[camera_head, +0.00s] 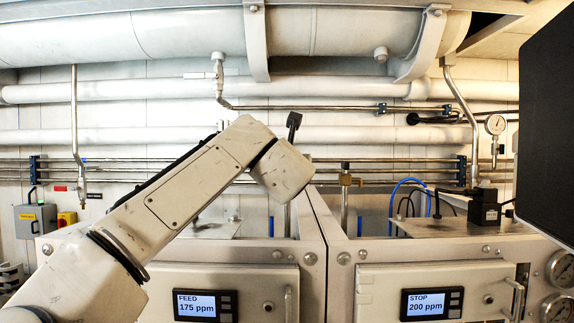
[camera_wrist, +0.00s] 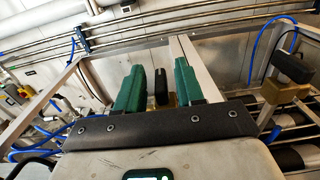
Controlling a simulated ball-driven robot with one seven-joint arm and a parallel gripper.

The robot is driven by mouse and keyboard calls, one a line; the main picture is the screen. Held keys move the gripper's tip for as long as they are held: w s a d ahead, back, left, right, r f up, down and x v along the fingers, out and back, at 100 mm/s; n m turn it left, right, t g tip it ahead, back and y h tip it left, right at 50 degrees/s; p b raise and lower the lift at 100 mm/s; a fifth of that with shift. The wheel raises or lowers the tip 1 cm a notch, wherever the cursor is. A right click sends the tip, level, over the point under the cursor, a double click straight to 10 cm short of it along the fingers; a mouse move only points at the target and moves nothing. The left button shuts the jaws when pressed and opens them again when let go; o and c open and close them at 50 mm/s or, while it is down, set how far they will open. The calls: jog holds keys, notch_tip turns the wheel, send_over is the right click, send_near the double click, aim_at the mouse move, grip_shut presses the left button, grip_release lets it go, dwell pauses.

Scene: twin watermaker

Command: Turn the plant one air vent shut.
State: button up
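A black handle (camera_wrist: 161,86) with a bit of brass at its foot shows between the fingers of my gripper (camera_wrist: 160,88) in the wrist view; I take it to be the plant one air vent. The two green fingers are apart, one on each side of the handle, with a narrow gap on both sides. Whether they reach around it in depth I cannot tell. In the head view my arm's end hides the fingers and this handle. The left unit, with a FEED 175 ppm display (camera_head: 195,305), stands below my arm.
A second brass valve (camera_head: 346,180) stands to the right; a similar brass valve with a black handle (camera_wrist: 293,70) shows in the wrist view. The right unit has a STOP 200 ppm display (camera_head: 431,303). Steel pipes (camera_head: 400,160) run along the back wall. A blue hose (camera_head: 400,190) curves nearby.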

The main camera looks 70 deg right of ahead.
jog(key=b+v, duration=0.2)
jog(key=v, duration=0.8)
jog(key=shift+a+b, duration=0.35)
jog(key=shift+s, duration=0.1)
